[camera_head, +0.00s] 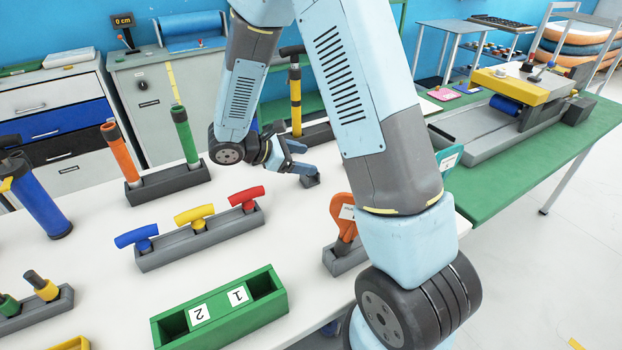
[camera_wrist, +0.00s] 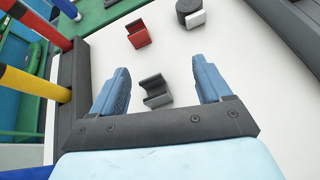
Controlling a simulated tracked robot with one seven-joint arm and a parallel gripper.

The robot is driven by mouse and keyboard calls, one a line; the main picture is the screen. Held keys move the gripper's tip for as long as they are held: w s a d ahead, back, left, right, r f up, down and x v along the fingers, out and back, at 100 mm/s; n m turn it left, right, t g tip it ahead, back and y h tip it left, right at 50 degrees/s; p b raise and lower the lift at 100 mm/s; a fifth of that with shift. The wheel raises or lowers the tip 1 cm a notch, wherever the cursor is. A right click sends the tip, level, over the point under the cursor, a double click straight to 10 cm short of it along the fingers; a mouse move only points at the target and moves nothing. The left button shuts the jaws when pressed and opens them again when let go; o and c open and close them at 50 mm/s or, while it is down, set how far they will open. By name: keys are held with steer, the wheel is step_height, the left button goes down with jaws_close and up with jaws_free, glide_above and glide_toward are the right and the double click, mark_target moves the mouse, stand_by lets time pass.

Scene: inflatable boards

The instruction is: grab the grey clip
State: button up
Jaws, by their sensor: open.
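The grey clip (camera_wrist: 156,91) is a small angular dark-grey piece on the white table. In the wrist view it lies between the two blue fingers of my gripper (camera_wrist: 160,68), nearer the left finger, with a visible gap on both sides. My gripper is open and holds nothing. In the head view my gripper (camera_head: 307,158) is low over the table, and a small grey piece (camera_head: 311,181) that looks like the clip shows just by its fingertips. How high the fingers are above the table is hard to tell.

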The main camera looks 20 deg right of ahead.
mark_target(312, 179)
steer(key=a+f+n, duration=0.1)
steer(key=f, duration=0.1)
steer(key=w+f+n+t, duration=0.1)
steer(key=f, duration=0.1)
steer(key=w+a+f+n, duration=0.1)
steer(key=f, duration=0.1)
steer(key=shift+w+a+t+h, duration=0.25)
steer(key=shift+a+t+h, duration=0.05)
steer(key=shift+t+h, duration=0.1)
steer(key=shift+x, duration=3.65)
steer(key=shift+r, duration=0.15)
steer(key=c, duration=1)
